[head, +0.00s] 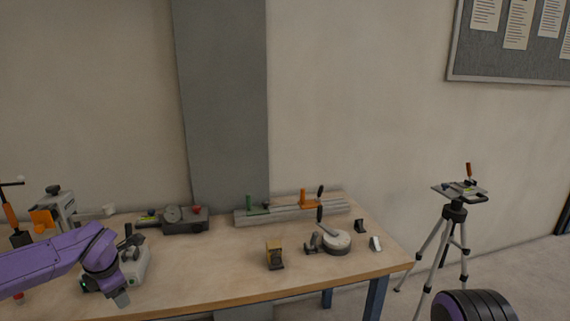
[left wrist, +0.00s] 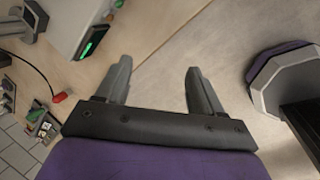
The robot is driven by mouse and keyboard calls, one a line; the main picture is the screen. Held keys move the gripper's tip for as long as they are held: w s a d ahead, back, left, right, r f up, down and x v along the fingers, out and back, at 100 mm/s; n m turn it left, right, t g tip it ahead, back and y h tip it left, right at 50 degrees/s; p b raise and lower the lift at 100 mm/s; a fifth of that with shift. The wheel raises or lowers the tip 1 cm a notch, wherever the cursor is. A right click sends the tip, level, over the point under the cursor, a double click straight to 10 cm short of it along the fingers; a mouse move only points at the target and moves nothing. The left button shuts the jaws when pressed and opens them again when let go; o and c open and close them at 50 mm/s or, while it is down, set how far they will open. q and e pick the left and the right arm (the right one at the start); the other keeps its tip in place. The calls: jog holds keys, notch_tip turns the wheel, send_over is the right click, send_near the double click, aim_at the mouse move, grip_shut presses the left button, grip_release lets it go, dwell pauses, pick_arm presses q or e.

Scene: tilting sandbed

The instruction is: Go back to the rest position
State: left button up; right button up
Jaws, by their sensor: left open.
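My left gripper (head: 122,299) hangs at the end of the purple left arm, over the left front part of the wooden table (head: 215,276) in the head view. In the left wrist view its two fingers (left wrist: 158,88) are spread apart with nothing between them, and bare tabletop and floor show beyond. A grey-white device (head: 135,265) stands just behind the gripper and is partly hidden by it. My right gripper is not in view.
Along the table's back stand a grey block with a dial (head: 185,221) and a rail with green and orange holders (head: 290,209). A tripod (head: 455,213) stands beyond the table's right end.

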pick_arm(q)
jog(key=s+d+f+m+t+y, duration=0.1)
jog(key=s+d+f+m+y, duration=0.1)
jog(key=s+d+f+m, duration=0.5)
jog(key=s+d+f+m+t+y, duration=0.15)
jog(key=s+d+f+m, duration=0.25)
jog(key=f, duration=0.8)
jog(key=s+f+m+g+h, duration=0.1)
jog(key=s+f+m, duration=0.3)
jog(key=s, duration=0.8)
jog(key=s+f+m+g+h, duration=0.1)
jog(key=s+f+m, duration=0.4)
jog(key=s, duration=0.7)
jog(key=shift+s+d+m+g, duration=0.25)
jog(key=shift+s+m+g, duration=0.1)
jog(key=shift+m, duration=0.15)
